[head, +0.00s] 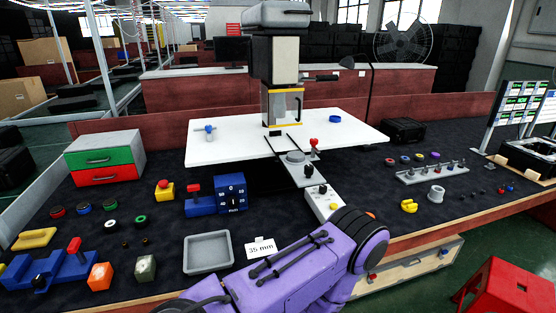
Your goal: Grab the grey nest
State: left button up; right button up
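A light grey, short round piece with an opening in its top (436,194) stands on the dark mat at the right, beside a yellow piece (409,206); it looks like the grey nest. Another grey round piece (295,157) sits on the slide under the press, so I cannot be sure which one is the nest. One purple arm of mine crosses the bottom middle of the head view, with a dark joint at its right end. Neither gripper shows, and nothing is seen touching either grey piece.
A rack with several small knobs (432,172) lies behind the light grey piece. An empty grey tray (207,253) and a "35 mm" card (261,248) lie front middle. Drawers (105,157), blue devices and loose rings crowd the left.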

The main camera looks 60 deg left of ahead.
aim_at(294, 156)
jog(key=u, duration=1.65)
